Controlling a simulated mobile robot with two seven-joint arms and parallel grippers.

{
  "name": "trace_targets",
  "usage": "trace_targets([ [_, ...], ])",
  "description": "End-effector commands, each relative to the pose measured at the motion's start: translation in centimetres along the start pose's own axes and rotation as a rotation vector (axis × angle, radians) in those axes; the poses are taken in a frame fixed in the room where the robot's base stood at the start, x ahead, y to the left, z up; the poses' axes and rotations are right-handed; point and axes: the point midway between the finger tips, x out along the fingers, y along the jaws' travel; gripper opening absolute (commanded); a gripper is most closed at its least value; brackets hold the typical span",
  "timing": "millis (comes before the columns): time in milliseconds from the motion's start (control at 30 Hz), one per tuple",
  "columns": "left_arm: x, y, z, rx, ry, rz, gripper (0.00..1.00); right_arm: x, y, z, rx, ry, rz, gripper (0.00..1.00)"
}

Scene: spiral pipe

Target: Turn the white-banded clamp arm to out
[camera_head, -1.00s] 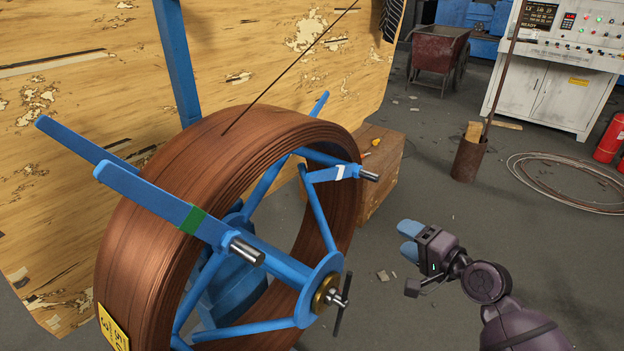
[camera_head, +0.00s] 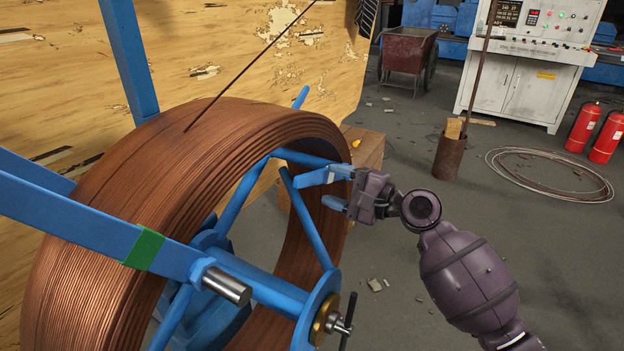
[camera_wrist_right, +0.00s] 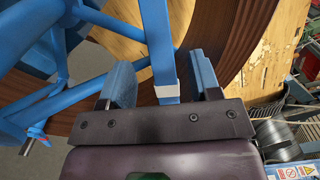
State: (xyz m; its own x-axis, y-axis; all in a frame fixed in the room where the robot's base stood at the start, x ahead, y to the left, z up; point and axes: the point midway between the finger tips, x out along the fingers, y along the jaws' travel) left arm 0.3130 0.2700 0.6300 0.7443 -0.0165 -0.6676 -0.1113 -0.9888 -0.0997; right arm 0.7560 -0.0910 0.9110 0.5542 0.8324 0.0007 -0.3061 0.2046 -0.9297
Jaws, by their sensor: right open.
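The white-banded clamp arm (camera_head: 312,178) is a blue bar at the right side of the reel, largely hidden at its outer end by my right gripper. My right gripper (camera_head: 337,187) is open at this arm. In the right wrist view the gripper's two blue fingers (camera_wrist_right: 163,82) stand on either side of the arm, with the white band (camera_wrist_right: 165,91) between them. A gap shows on both sides, and the fingers are not closed on it. My left gripper is not in view.
The copper-coloured coil (camera_head: 150,190) fills the reel. A green-banded blue arm (camera_head: 75,215) sticks out at the left, ending at a steel pin (camera_head: 228,286). The hub (camera_head: 325,320) has a dark cross handle.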

Motion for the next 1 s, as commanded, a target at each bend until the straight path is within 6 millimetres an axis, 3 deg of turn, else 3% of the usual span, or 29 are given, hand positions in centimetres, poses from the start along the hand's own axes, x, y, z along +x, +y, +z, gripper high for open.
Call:
trace_targets([
  [100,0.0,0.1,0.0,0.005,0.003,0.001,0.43,2.1,0.2,-0.1,0.001,0.000,0.000,0.57],
  [300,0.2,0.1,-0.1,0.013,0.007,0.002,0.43,4.4,0.2,-0.1,0.001,0.001,0.001,0.57],
  [767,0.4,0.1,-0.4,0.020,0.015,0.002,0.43,5.3,0.1,-0.1,-0.001,0.002,0.000,0.57],
  [1000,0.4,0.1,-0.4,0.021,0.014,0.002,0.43,5.3,0.1,-0.1,-0.001,0.002,0.000,0.21],
])
